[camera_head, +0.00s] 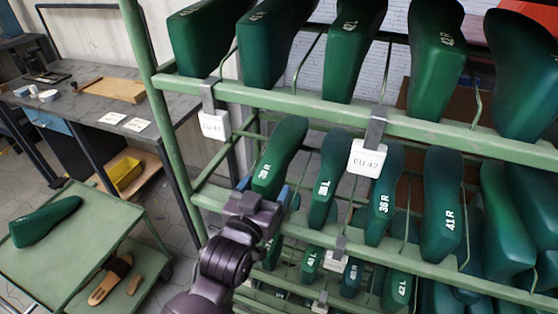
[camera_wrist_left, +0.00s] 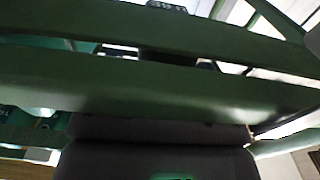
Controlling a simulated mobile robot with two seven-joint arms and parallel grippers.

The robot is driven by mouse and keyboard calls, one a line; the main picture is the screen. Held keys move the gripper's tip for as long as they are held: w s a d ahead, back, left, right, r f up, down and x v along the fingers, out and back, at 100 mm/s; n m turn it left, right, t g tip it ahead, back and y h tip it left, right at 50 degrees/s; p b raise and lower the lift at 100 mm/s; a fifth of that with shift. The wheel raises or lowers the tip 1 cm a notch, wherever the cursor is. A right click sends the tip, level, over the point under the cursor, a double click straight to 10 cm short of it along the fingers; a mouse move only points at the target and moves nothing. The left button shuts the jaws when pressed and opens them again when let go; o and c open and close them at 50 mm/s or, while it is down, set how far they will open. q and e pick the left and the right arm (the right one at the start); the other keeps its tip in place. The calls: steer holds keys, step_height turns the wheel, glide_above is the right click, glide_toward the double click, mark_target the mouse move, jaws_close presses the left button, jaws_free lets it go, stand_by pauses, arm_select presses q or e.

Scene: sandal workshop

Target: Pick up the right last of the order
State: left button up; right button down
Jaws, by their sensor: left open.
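Green lasts with white size marks stand in rows on a green rack. In the middle row are a last marked 39 R or similar (camera_head: 281,155), one marked L (camera_head: 326,185), one marked 36 R (camera_head: 382,200) and one marked 41 R (camera_head: 440,205). My left gripper (camera_head: 265,192) is open at the lower end of the leftmost of these; whether it touches is unclear. In the left wrist view, green rack bars (camera_wrist_left: 150,85) fill most of the picture and no last shows clearly. A single green last (camera_head: 44,221) lies on the cart at left. My right gripper is not in view.
The rack's rails (camera_head: 350,117) run close above my left gripper. Tags reading EU 41 (camera_head: 213,125) and EU 42 (camera_head: 367,159) hang from the upper rail. The green cart (camera_head: 75,255) also holds a sandal (camera_head: 110,281). A workbench (camera_head: 80,105) stands behind it.

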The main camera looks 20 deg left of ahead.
arm_select(q)
steer(key=shift+c, duration=0.2)
steer(key=c, duration=1)
steer(key=shift+o, duration=0.2)
steer(key=shift+r, duration=0.1)
steer(key=shift+r, duration=0.1)
